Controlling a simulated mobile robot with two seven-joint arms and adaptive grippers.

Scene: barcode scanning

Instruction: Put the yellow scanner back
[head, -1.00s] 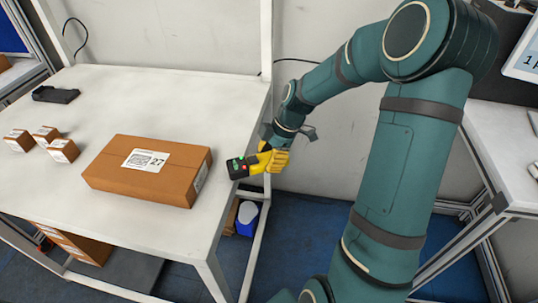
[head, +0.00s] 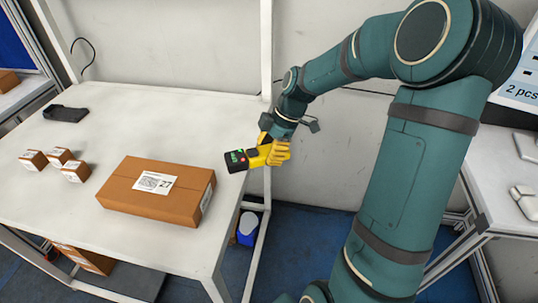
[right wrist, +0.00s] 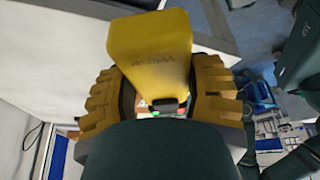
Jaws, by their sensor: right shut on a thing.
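The yellow scanner (head: 238,160) has a black head with small red and green lights, at the right edge of the white table in the head view. My right gripper (head: 268,153) is shut on the scanner and holds it up by the table's right edge. In the right wrist view the scanner's yellow body (right wrist: 150,50) sits between the two ribbed yellow fingers (right wrist: 155,95). A low black holder-like item (head: 66,113) lies at the table's back left; I cannot tell if it is the scanner's cradle. My left gripper is out of view.
A large labelled carton (head: 125,193) lies on the white table (head: 150,115), with three small boxes (head: 58,157) to its left. A white frame post (head: 266,50) rises at the table's back right corner. The table's back middle is clear. Another table (head: 510,185) stands right.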

